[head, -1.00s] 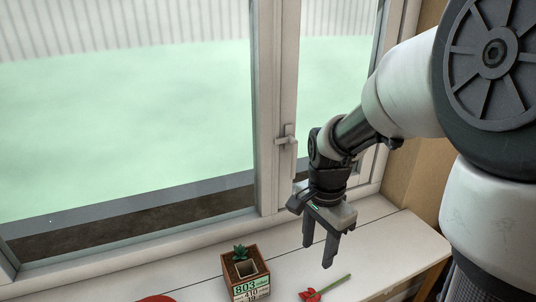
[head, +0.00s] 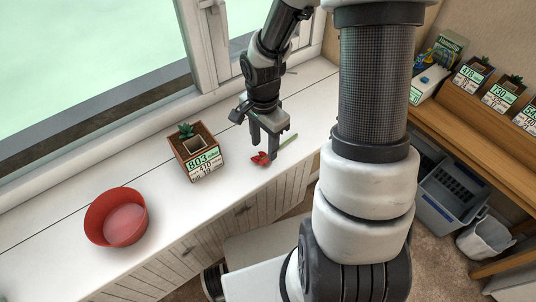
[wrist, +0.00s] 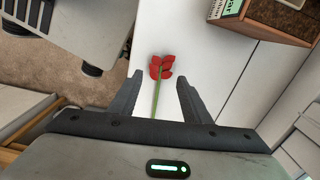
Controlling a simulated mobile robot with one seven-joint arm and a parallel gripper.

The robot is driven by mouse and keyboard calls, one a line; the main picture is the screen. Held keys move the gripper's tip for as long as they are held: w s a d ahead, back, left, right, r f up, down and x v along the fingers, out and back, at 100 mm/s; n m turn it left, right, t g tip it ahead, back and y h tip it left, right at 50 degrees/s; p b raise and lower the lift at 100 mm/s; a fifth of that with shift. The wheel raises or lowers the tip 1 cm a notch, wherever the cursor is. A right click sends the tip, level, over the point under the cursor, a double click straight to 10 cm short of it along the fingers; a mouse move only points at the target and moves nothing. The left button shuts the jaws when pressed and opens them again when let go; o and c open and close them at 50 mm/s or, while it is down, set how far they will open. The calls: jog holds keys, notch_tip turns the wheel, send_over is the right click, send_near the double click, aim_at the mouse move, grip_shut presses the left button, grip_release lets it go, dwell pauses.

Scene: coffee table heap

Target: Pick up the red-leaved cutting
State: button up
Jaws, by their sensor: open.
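The red-leaved cutting (head: 261,158) lies on the white counter below the window, red leaves at one end and a green stem running up to the right. My gripper (head: 264,150) is open, pointing down just above the cutting and partly hiding its stem. In the wrist view, the red leaves (wrist: 162,67) show just beyond the fingertips, and the green stem runs back between the two open fingers (wrist: 158,85). The gripper holds nothing. I cannot tell the exact height of the fingertips above the counter.
A square planter (head: 199,155) marked 803 stands left of the cutting, and its corner shows in the wrist view (wrist: 270,18). A red bowl (head: 116,218) sits farther left. The window frame borders the counter behind. A blue-grey crate (head: 455,190) and labelled pots (head: 472,74) are at right.

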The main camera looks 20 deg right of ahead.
aim_at(264, 156)
notch_tip(264, 156, down, 4)
jog(key=c, duration=0.9)
jog(key=shift+o, duration=0.2)
notch_tip(264, 156, up, 10)
jog(key=p, duration=0.1)
